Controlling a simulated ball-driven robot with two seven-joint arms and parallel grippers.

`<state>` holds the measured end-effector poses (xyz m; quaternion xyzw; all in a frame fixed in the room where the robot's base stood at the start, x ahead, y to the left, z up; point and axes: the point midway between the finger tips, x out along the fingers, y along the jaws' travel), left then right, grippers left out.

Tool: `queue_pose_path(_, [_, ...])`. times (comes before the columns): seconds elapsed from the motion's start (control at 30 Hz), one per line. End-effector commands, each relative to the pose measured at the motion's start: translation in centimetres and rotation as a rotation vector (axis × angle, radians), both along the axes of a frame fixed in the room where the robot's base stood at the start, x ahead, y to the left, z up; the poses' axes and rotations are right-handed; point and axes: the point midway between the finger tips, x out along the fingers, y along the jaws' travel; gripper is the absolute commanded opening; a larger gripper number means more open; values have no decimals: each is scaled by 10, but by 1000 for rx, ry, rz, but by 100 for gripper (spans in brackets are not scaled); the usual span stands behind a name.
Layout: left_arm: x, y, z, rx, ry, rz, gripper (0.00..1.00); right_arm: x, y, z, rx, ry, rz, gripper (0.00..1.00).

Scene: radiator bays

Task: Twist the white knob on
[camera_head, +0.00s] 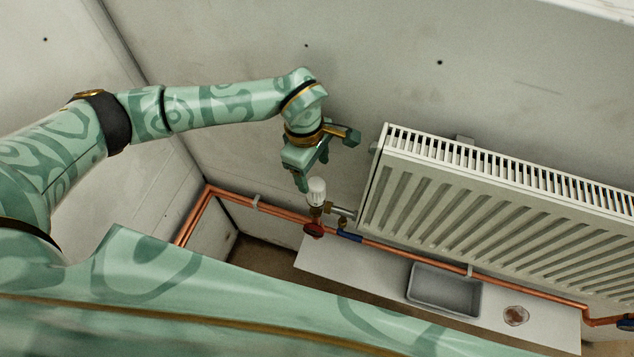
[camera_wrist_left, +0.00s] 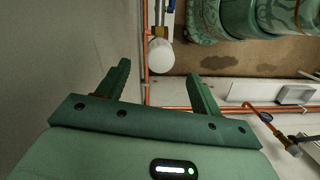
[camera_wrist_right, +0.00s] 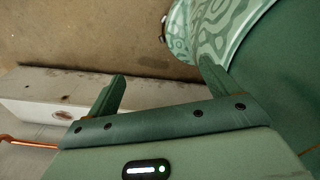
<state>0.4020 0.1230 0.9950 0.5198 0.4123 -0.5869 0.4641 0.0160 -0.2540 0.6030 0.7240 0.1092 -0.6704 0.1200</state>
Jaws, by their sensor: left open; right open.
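The white knob (camera_head: 317,191) stands upright on a brass valve (camera_head: 318,208) at the radiator's left end. My left gripper (camera_head: 313,171) is open just above the knob in the head view, its fingers pointing down. In the left wrist view the white knob (camera_wrist_left: 161,52) shows beyond the two spread fingers, roughly centred between them; nothing is held. Whether a finger touches the knob is not clear. My right gripper (camera_wrist_right: 163,75) is open and empty in the right wrist view, away from the knob, and is not seen in the head view.
The white radiator (camera_head: 480,195) fills the right side. Copper pipes (camera_head: 400,256) run below it, with a red handle (camera_head: 313,230) and blue handle (camera_head: 349,237) near the valve. A grey tray (camera_head: 411,284) and a small brownish round item (camera_head: 515,316) rest on the white shelf (camera_head: 345,278).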

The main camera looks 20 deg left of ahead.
Motion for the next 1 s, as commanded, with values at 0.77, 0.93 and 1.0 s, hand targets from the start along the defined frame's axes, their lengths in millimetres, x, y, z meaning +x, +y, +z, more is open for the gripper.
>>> queue_pose_path(0.77, [-2,-10,-81,-1,-2,0,66,10,0,-9,1,-15,-1,87])
queue_pose_path(0.93, [-2,-10,-81,-1,-1,1,27,9,1,-9,2,-13,-2,87])
queue_pose_path(1.0, [-2,-10,-81,-1,-1,1,15,9,2,-9,2,-13,-2,87])
